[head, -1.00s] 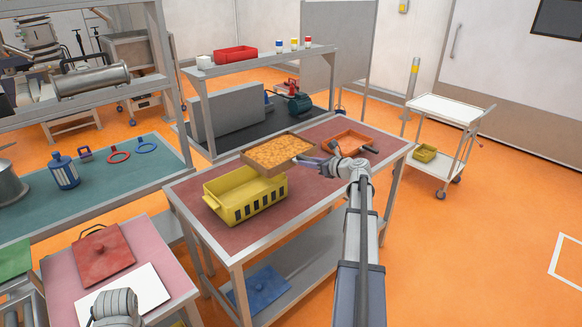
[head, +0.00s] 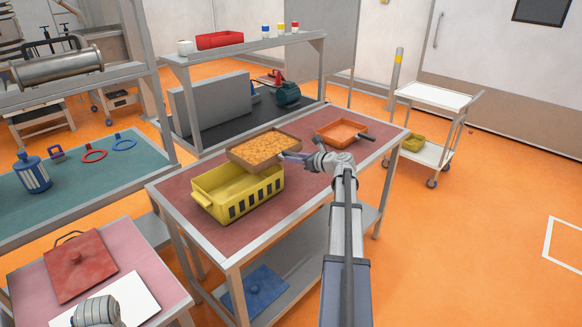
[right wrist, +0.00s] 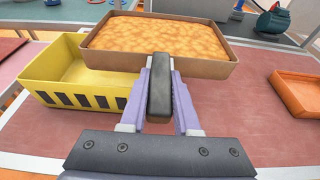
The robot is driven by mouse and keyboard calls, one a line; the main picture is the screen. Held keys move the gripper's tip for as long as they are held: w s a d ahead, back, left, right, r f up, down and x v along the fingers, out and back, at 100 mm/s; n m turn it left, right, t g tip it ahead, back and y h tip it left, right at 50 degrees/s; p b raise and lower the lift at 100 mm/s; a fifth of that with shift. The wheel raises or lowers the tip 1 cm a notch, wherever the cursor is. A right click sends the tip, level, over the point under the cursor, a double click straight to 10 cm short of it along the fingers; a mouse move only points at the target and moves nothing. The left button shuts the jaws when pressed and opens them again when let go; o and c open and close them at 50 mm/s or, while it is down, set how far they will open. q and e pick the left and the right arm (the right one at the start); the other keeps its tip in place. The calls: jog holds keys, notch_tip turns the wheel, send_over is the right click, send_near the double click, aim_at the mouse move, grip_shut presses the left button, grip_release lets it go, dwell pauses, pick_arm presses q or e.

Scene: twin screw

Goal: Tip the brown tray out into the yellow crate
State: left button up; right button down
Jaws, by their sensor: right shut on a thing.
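The brown tray (head: 276,159) is full of small orange-yellow pieces (head: 262,149) and looks about level. My right gripper (head: 287,156) is shut on the tray's dark handle (right wrist: 160,90) at its near side. In the right wrist view the brown tray (right wrist: 203,67) is held up in front of my fingers (right wrist: 160,66). The yellow crate (head: 236,207), with dark slots in its side, stands on the red-topped table. Its inside looks empty where it shows. The tray hides the crate's far right corner. My left gripper is not in view; only part of my left arm shows at the bottom left.
An orange tray (head: 341,133) with a dark handle lies on the table (head: 313,172) to the right. A shelf unit with a red bin (head: 220,40) stands behind. A white cart (head: 434,97) is at the right. A red lid (head: 77,265) lies on the table at front left.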

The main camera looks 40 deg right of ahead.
jog(key=shift+w+f+b, duration=0.15)
jog(key=shift+f+b, duration=0.35)
jog(key=shift+f, duration=0.3)
jog(key=shift+r, duration=0.1)
jog(key=shift+a+r+n+p, duration=0.2)
jog(key=shift+r+n+p, duration=0.1)
jog(key=shift+r+p, duration=0.45)
jog(key=shift+a+r+n+h+p, duration=0.25)
jog(key=shift+r+n+h+p, duration=0.55)
jog(key=shift+r+p, duration=0.45)
jog(key=shift+s+a+r+n+t+h+p, duration=0.15)
jog(key=shift+a+r+n+h+p, duration=0.25)
jog(key=shift+a+r+n, duration=0.45)
jog(key=shift+s+a+r+n+t+h+p, duration=0.15)
jog(key=shift+a+r+n+h+p, duration=0.3)
jog(key=shift+n, duration=0.6)
jog(key=shift+w+r, duration=0.1)
jog(key=shift+r, duration=0.15)
